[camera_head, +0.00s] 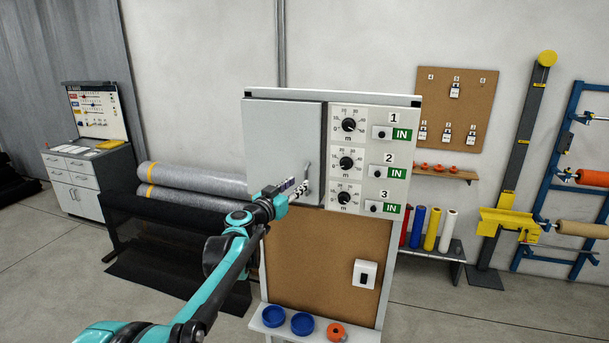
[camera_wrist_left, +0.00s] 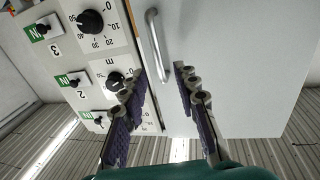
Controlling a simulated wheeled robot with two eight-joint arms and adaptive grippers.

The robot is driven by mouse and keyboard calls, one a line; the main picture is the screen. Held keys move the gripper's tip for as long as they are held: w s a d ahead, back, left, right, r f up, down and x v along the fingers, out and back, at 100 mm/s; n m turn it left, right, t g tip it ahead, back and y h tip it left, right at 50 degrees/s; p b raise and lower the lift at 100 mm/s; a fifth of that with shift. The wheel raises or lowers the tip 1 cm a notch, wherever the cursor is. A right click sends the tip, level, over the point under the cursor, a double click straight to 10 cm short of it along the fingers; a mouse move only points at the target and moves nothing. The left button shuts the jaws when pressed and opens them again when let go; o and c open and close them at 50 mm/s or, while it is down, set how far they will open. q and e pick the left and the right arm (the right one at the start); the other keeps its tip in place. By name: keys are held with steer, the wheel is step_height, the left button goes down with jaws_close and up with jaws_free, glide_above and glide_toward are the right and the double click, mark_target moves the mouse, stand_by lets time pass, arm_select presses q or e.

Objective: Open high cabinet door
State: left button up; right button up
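The high cabinet door (camera_head: 280,140) is a light grey panel at the upper left of the standing cabinet, and it looks shut. Its metal bar handle (camera_head: 308,170) is upright near the door's right edge. My left gripper (camera_head: 300,190) is in front of the lower part of the handle. In the left wrist view the door (camera_wrist_left: 235,65) fills the right side and the handle (camera_wrist_left: 157,48) lies just beyond the fingertips. The left gripper (camera_wrist_left: 160,84) is open there, its fingers apart with nothing visibly held. My right gripper is not in view.
A dial panel (camera_head: 367,150) with several knobs and switches adjoins the door's right side. A corkboard (camera_head: 325,255) is below, above a shelf with blue bowls (camera_head: 302,323). Fabric rolls (camera_head: 190,180) lie left of the cabinet. Space before the door's left part looks clear.

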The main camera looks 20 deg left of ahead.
mark_target(305, 178)
arm_select(q)
steer(key=p+x, duration=0.1)
steer(key=x, duration=0.3)
steer(key=shift+w+d, duration=0.15)
steer(key=shift+w, duration=0.2)
steer(key=shift+f, duration=0.1)
jaws_close()
steer(key=shift+s, duration=0.1)
